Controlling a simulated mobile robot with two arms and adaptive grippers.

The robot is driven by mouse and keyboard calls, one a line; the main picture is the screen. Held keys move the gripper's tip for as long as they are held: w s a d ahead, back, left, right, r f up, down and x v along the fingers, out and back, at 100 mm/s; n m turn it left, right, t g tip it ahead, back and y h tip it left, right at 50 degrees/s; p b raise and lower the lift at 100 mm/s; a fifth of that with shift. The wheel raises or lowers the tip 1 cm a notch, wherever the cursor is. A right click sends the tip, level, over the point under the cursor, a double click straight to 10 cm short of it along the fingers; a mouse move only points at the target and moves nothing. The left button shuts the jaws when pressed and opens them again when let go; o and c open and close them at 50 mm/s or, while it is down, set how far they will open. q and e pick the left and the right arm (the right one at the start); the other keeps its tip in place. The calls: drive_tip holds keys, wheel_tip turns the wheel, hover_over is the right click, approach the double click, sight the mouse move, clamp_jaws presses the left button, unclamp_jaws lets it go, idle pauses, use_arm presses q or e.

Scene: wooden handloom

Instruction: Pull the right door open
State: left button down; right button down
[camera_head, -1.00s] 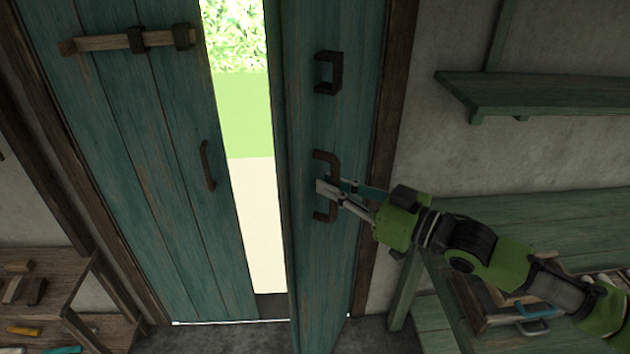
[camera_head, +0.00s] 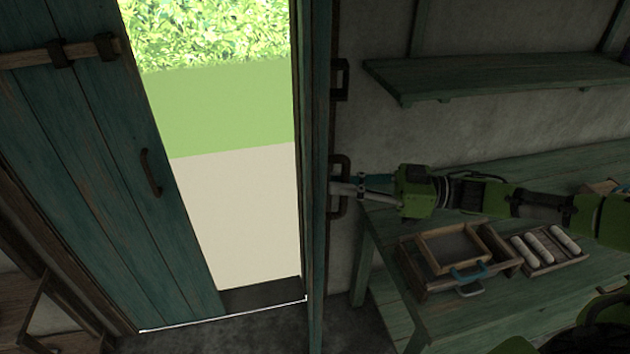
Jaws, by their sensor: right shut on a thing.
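The right door (camera_head: 316,240) is swung wide inward, and I see it almost edge-on in the head view. Its dark handle (camera_head: 340,208) sticks out from its right side, with a dark bracket (camera_head: 340,80) above it. My right gripper (camera_head: 345,187) is shut on the handle, and its arm reaches in from the right. The left door (camera_head: 85,180) is teal planks with a wooden bar and a dark handle (camera_head: 151,172); it stands apart from the right door. My left gripper is not in view.
A green bench (camera_head: 400,310) at the right holds a wooden tray with a frame and a box of pale rolls (camera_head: 548,250). A shelf (camera_head: 500,75) is on the wall above. The doorway (camera_head: 240,210) between the doors is clear.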

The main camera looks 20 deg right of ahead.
drive_tip(key=s+d+n+g+y+b, duration=0.1)
drive_tip(key=d+n+g, duration=0.1)
drive_tip(key=d, duration=0.5)
drive_tip(key=shift+d+g+y, duration=0.3)
drive_tip(key=shift+g+y, duration=0.1)
drive_tip(key=shift+g, duration=0.3)
drive_tip(key=shift+s, duration=0.1)
drive_tip(key=shift+r, duration=0.1)
drive_tip(key=c, duration=2.4)
unclamp_jaws()
drive_tip(key=shift+o, duration=0.2)
drive_tip(key=v, duration=1.2)
